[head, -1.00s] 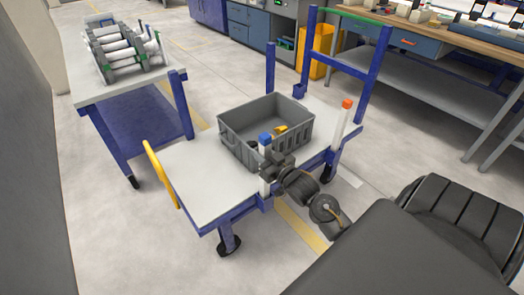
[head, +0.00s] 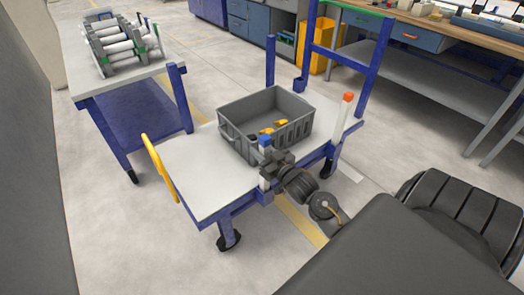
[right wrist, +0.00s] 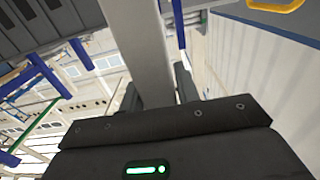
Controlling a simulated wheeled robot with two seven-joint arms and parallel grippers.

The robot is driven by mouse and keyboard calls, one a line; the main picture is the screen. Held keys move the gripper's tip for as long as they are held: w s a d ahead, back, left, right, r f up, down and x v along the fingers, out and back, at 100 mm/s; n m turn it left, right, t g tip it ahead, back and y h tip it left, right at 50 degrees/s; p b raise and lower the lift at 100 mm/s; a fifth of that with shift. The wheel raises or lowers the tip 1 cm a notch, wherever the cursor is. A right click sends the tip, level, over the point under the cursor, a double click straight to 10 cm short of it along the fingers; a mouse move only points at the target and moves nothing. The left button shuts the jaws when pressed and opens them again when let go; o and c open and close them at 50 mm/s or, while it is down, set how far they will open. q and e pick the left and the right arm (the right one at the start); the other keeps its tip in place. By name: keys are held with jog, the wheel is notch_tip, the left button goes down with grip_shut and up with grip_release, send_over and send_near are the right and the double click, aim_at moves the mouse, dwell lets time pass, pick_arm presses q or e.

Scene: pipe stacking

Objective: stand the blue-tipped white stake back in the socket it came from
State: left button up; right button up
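The blue-tipped white stake (head: 264,182) stands upright at the near edge of the cart (head: 190,170). Its blue tip shows above my right gripper (head: 267,160), which is shut on its upper part. Its lower end meets the blue socket (head: 265,197) on the cart's near side; how deep it sits in the socket I cannot tell. In the right wrist view the stake's pale shaft (right wrist: 138,50) runs between the dark fingers. My left gripper is out of view.
A grey crate (head: 237,110) with yellow items stands on the cart just behind the stake. An orange-tipped white stake (head: 343,115) stands at the cart's right corner. A side table (head: 115,82) with rollers is at left. The cart's left deck is clear.

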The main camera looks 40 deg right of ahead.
jog(key=o, duration=0.4)
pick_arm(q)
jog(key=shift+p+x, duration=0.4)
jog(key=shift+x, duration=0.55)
pick_arm(e)
jog(key=s, duration=1)
jog(key=shift+s, duration=0.4)
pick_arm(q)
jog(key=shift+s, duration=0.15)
pick_arm(e)
jog(key=shift+a, duration=0.1)
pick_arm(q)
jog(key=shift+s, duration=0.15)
